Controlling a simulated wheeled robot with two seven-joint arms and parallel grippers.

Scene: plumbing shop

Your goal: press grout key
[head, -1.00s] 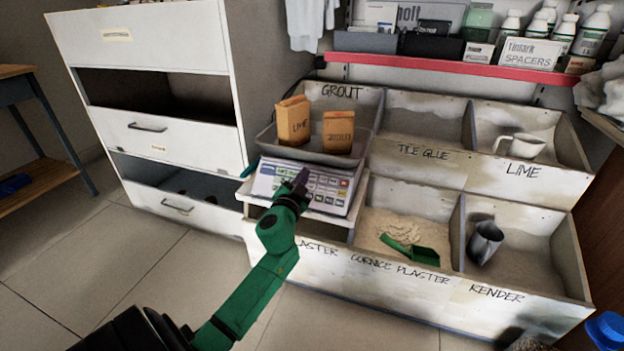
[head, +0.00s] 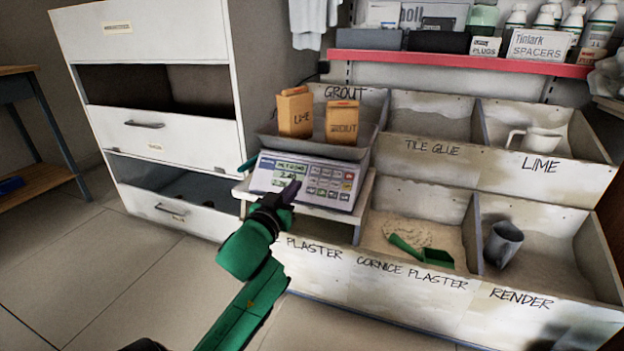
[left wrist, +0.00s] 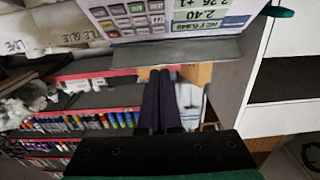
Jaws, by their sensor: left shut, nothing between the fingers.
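The white price scale (head: 262,180) has a sloped panel with a lit greenish display (head: 290,172) at left and a keypad (head: 330,181) at right. Its key labels are too small to read, so I cannot pick out the grout key. The panel also shows upside down in the left wrist view (left wrist: 130,14), with numbers on the display. My left gripper (head: 293,188) is shut and empty, its dark fingertips over the panel's lower front near the display. My right gripper is out of view.
A lime bag (head: 295,117) and a grout bag (head: 342,124) stand in the scale's tray (head: 290,146). Labelled bins surround it, with a green scoop (head: 420,252), a grey cup (head: 503,243) and a white mug (head: 535,139). A drawer cabinet (head: 185,145) stands at left.

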